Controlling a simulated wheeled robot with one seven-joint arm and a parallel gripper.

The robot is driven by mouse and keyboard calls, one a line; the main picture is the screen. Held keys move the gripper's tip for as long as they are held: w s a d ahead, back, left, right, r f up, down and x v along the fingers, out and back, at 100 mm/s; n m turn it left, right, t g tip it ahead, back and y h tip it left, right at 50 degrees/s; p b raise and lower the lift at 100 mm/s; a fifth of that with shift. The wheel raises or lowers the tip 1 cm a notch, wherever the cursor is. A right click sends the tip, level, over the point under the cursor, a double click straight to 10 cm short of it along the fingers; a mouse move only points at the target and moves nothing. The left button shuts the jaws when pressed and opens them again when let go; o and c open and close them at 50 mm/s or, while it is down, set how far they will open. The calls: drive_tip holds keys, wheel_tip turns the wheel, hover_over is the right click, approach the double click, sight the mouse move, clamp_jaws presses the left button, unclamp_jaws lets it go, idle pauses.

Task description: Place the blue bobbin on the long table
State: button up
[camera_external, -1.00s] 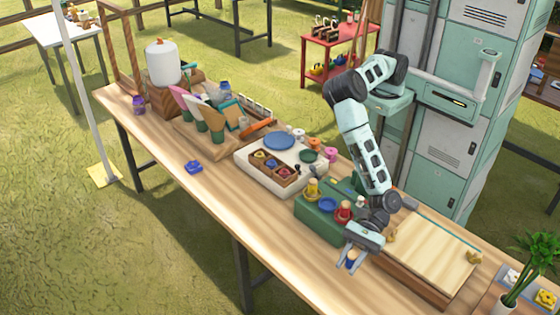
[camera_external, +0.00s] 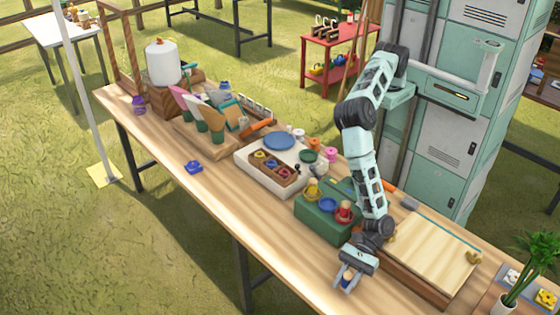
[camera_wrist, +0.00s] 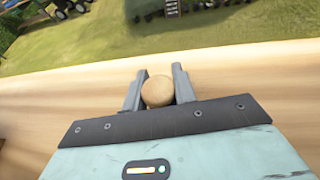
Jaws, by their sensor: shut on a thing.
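The blue bobbin (camera_external: 348,275) is between the fingers of my gripper (camera_external: 346,282), low over the front edge side of the long table (camera_external: 290,262). In the wrist view its round wooden top (camera_wrist: 158,91) shows between the two grey fingers of my gripper (camera_wrist: 160,82), which are shut on it. The bobbin looks roughly upright. Its lower part is mostly hidden, and I cannot tell whether it touches the tabletop.
A green box (camera_external: 325,222) with yellow and red bobbins and a blue dish stands behind left of my gripper. A wooden board (camera_external: 430,245) lies to the right. Bare tabletop stretches to the left, with a small blue object (camera_external: 194,167) farther along.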

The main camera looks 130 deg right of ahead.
drive_tip(key=shift+f, duration=0.2)
drive_tip(key=o, duration=1)
drive_tip(key=shift+r, duration=0.1)
drive_tip(key=shift+o, duration=0.2)
drive_tip(key=shift+r, duration=0.15)
drive_tip(key=shift+s+b, duration=0.3)
drive_tip(key=shift+s, duration=0.05)
drive_tip(key=shift+b+v, duration=0.7)
drive_tip(key=shift+v, duration=0.3)
wheel_tip(320, 180, up, 7)
drive_tip(key=shift+s+r+b, duration=0.1)
drive_tip(key=shift+r+b, duration=0.15)
drive_tip(key=shift+b, duration=0.7)
